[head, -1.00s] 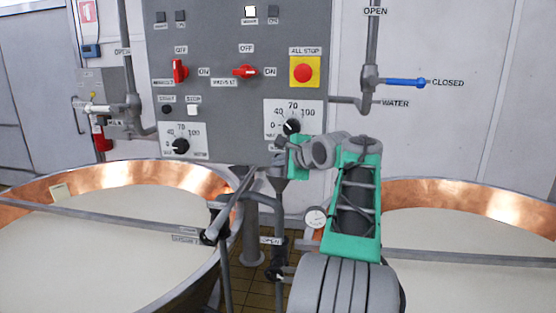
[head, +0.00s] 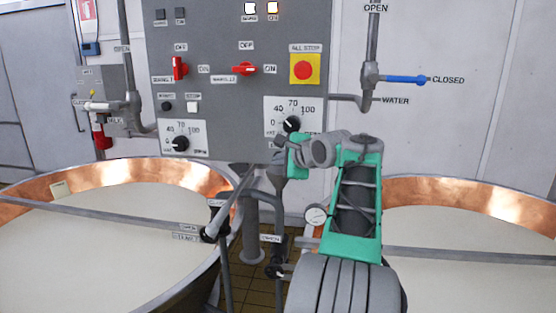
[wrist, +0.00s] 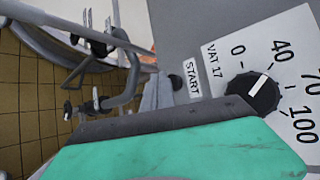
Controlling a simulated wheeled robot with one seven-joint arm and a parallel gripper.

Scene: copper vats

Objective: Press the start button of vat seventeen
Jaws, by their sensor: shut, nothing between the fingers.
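The vat seventeen start button is a small dark round knob (wrist: 176,82) beside the START label (wrist: 193,80) in the wrist view. It lies next to the dial plate marked VAT 17 (wrist: 215,60). In the head view my arm hides this button. My gripper (head: 281,148) is shut and empty, just below the right dial plate (head: 300,104), close to the panel. In the wrist view its green and dark finger fills the bottom; whether the tip touches the button cannot be told. Above, a white lamp (head: 250,8) and an amber lamp (head: 273,8) are lit.
The grey panel (head: 222,120) carries a horizontal red switch (head: 245,69) and a red ALL STOP button (head: 305,69) near my arm. Copper-lined vats stand left (head: 120,176) and right (head: 450,196). Pipes (head: 235,200) run below my gripper.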

